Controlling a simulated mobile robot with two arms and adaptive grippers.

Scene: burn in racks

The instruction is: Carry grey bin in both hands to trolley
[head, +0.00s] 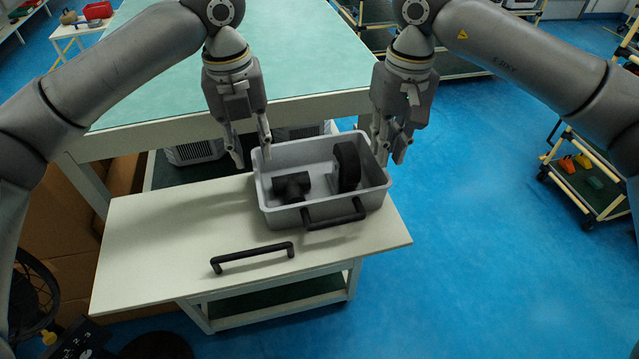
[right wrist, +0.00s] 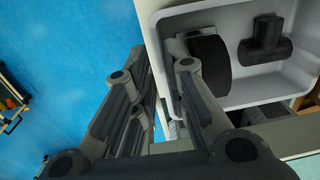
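The grey bin (head: 272,205) stands upright on a white-topped table or trolley (head: 160,245). Inside it are a black pipe-like part (head: 291,187) and a black disc-like part (head: 347,166). My left gripper (head: 251,152) is open, its fingertips apart at the bin's left wall, one on each side of the rim in the picture. My right gripper (head: 391,152) is open at the right wall. In the right wrist view its fingers (right wrist: 160,66) are apart, with the bin's rim (right wrist: 153,28) between them. Contact with the rim cannot be told.
A black handle (head: 335,214) shows at the bin's front, and another handle (head: 252,257) on the white top. A large green-topped bench (head: 310,65) stands behind. A rack with coloured parts (head: 590,180) is at the right. Blue floor (head: 480,220) is free between.

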